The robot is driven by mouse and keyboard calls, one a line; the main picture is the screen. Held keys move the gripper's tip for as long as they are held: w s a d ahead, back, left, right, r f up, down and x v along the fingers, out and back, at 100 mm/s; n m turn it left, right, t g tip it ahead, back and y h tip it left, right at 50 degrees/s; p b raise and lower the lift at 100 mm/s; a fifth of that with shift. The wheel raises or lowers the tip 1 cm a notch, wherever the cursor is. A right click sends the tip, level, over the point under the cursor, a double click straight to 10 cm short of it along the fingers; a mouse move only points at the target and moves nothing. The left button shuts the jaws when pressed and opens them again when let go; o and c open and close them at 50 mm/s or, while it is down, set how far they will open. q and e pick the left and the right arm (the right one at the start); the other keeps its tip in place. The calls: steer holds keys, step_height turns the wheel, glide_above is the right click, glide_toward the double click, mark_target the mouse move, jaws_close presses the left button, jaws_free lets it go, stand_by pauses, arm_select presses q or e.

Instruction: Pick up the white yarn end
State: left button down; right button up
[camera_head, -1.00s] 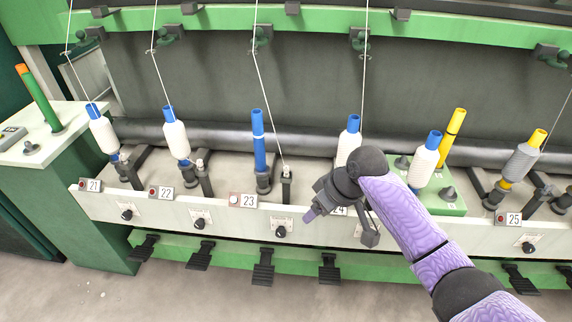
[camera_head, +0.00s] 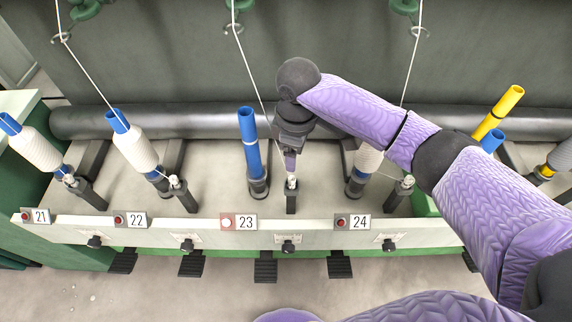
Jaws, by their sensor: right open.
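The white yarn (camera_head: 253,78) of position 23 runs down from its guide at the top and passes behind my right gripper. Its lower end (camera_head: 292,181) is by the top of a short dark post right of the empty blue tube (camera_head: 250,153). My right gripper (camera_head: 291,168) points down just above that post, its fingertips close to the yarn end. It is open, though the gap between its fingers is hard to see. I cannot tell whether the fingers touch the yarn. My left gripper is not in view.
Yarn-wound bobbins stand at position 22 (camera_head: 136,147), at 21, and at 24, where my right arm partly covers the bobbin. A yellow tube (camera_head: 498,112) stands at the right. The white front rail (camera_head: 205,236) carries number plates and knobs.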

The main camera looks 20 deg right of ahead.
mark_target(292, 178)
steer(key=f, duration=0.1)
steer(key=f+b, duration=0.1)
steer(key=f, duration=0.2)
steer(key=shift+s+b, duration=0.25)
steer(key=shift+b, duration=0.15)
steer(key=f+b, duration=0.2)
steer(key=f, duration=0.1)
steer(key=f+b, duration=0.1)
steer(key=f, duration=0.1)
steer(key=shift+a+f, duration=0.2)
steer(key=shift+a, duration=0.15)
steer(key=shift+r, duration=0.2)
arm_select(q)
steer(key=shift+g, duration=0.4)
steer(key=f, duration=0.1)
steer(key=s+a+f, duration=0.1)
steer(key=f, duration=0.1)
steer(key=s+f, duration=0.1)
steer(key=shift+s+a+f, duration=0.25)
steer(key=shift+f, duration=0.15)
arm_select(e)
jaws_close()
